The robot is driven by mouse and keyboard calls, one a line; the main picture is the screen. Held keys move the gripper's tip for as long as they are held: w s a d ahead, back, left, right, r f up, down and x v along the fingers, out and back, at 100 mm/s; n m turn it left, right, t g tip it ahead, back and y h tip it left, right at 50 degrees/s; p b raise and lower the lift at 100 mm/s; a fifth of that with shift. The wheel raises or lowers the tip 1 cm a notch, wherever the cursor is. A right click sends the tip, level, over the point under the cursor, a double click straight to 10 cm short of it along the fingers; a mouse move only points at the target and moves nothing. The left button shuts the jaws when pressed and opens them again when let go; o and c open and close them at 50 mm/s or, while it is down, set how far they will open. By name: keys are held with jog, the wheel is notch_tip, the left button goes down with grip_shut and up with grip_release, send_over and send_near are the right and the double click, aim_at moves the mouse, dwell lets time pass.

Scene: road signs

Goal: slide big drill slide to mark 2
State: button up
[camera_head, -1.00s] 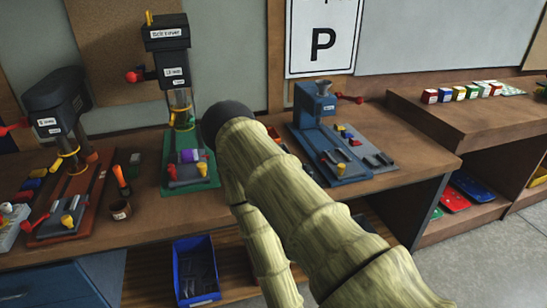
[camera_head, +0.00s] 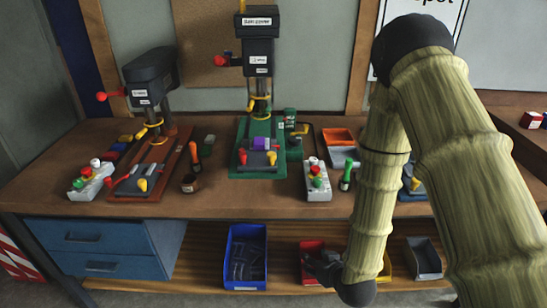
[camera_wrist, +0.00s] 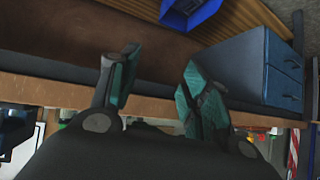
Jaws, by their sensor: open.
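The tall drill (camera_head: 259,65), dark with white labels on its head, stands upright on a green base (camera_head: 245,172) at the bench's back middle. A yellow ring (camera_head: 259,108) sits around its column, and a grey vise with a purple block (camera_head: 261,144) is on its base. Its slide and any marks are too small to tell. A smaller dark drill (camera_head: 150,85) stands left on a reddish-brown base. My gripper (camera_head: 318,268) is low before the lower shelf, overlapping a red bin in the head view. In the wrist view its teal-padded fingers (camera_wrist: 157,85) are apart and empty.
A blue bin (camera_head: 246,235) sits on the lower shelf, beside blue drawers (camera_head: 107,248). On the bench are control boxes (camera_head: 317,182), a green-handled tool (camera_head: 345,175) and an orange tray (camera_head: 338,136). The bench front edge lies above my gripper. My arm hides the bench's right part.

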jog(key=w+a+r+n+t+y, duration=0.1)
jog(key=w+a+r+t+y, duration=0.2)
jog(key=w+r, duration=0.55)
jog(key=n+t+y, duration=0.2)
jog(key=t, duration=0.1)
send_near(274, 156)
jog(key=p+x, duration=0.2)
jog(key=x, duration=0.9)
jog(key=shift+w+a+f+p, duration=0.1)
jog(key=shift+w+a+p, duration=0.1)
jog(key=shift+p, duration=0.15)
grip_shut()
